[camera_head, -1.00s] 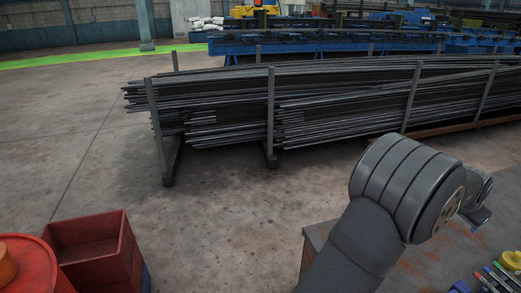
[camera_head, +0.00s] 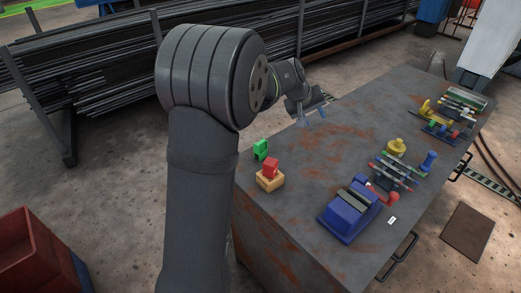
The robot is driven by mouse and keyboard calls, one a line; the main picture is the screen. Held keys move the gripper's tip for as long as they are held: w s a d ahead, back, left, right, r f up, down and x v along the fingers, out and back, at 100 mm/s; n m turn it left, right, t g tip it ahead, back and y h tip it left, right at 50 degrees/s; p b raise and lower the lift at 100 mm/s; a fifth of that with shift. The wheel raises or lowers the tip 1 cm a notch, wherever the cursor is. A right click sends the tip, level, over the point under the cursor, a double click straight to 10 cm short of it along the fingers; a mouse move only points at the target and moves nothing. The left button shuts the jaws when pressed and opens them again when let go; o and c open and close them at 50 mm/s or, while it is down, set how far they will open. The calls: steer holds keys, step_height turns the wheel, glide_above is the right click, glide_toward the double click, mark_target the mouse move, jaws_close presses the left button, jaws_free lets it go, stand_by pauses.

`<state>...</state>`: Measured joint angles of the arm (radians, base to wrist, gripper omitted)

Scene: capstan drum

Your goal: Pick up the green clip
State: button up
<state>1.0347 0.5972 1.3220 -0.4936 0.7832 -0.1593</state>
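The green clip (camera_head: 261,149) stands on the left part of the grey, rust-stained table top (camera_head: 335,150), near its left edge. It is a small upright block-like piece. My gripper (camera_head: 314,111) is above the table, up and to the right of the clip and apart from it. Its fingers point down toward the table, and they are too small to tell whether they are open or shut. Nothing hides the clip.
A red piece on a wooden block (camera_head: 270,178) stands just in front of the clip. A blue vise-like box (camera_head: 348,212), a yellow knob (camera_head: 396,147) and several tools stand on the right. The middle of the table is largely clear.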

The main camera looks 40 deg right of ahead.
steer(key=w+a+r+n+t+h, duration=0.1)
steer(key=w+a+n+h, duration=0.2)
steer(key=w+a+n, duration=0.7)
steer(key=w+a+r+n+t+h, duration=0.1)
steer(key=w+a+r+n+h, duration=0.2)
steer(key=a+n, duration=1.2)
steer(key=n, duration=0.1)
glide_toward(265, 144)
steer(key=shift+h, duration=0.3)
steer(key=x, duration=0.6)
steer(key=f+x, duration=0.1)
steer(key=x, duration=0.3)
steer(key=shift+w+a, duration=0.1)
steer(key=shift+w, duration=0.3)
steer(key=shift+c, duration=0.2)
jaws_close()
